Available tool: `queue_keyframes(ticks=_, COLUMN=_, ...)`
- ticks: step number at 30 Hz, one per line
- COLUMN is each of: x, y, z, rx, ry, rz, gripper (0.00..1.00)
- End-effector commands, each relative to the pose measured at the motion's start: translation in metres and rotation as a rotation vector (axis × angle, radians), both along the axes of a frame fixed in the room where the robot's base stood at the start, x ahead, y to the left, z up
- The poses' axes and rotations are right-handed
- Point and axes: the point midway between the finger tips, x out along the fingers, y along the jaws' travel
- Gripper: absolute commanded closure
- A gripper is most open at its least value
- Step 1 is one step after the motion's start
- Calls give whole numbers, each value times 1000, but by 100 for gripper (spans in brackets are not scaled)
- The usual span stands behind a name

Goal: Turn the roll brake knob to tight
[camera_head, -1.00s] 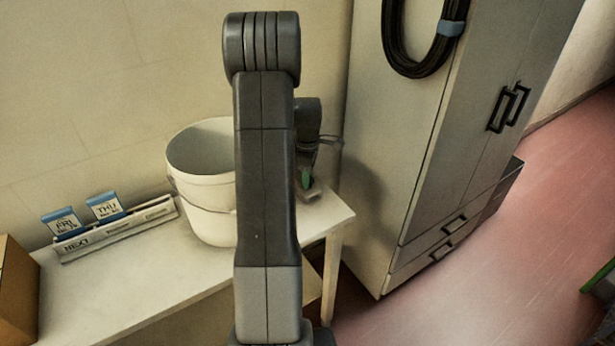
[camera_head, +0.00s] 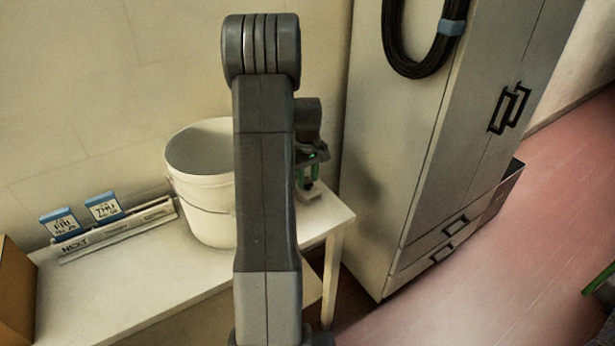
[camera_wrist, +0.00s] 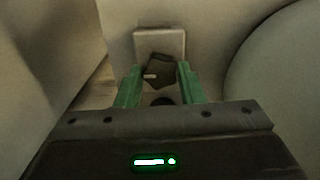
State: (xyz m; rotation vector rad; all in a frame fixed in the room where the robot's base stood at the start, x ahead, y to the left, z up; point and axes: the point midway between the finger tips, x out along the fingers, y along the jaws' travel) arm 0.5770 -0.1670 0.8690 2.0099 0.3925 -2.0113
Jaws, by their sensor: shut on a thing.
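The roll brake knob (camera_wrist: 158,72) is a dark knob with a pale pointer mark, on a light plate (camera_wrist: 150,38) in the wrist view. The pale mark points to the left in that view. My gripper (camera_wrist: 160,76) has green fingers, one on each side of the knob, and is shut on it. In the head view my gripper (camera_head: 308,176) is at the right end of the white table, partly behind my arm. The knob itself is hidden there.
A white bucket (camera_head: 205,205) stands on the table (camera_head: 120,290) just left of my arm. A rail (camera_head: 120,228) with two day cards lies farther left. A tall cabinet (camera_head: 395,160) with a hanging black cable coil (camera_head: 392,55) stands close on the right.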

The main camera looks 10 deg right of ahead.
Motion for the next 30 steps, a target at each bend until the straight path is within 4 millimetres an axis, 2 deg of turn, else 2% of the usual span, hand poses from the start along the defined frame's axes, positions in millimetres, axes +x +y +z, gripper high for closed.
queue_keyframes(ticks=19, x=1, y=0, z=1, rx=-1, ry=-4, rz=-54, gripper=88)
queue_keyframes(ticks=20, x=1, y=0, z=1, rx=-1, ry=-4, rz=-54, gripper=64)
queue_keyframes(ticks=23, x=1, y=0, z=1, rx=-1, ry=-4, rz=-53, gripper=44)
queue_keyframes(ticks=30, x=0, y=0, z=1, rx=-1, ry=-1, rz=-52, gripper=44)
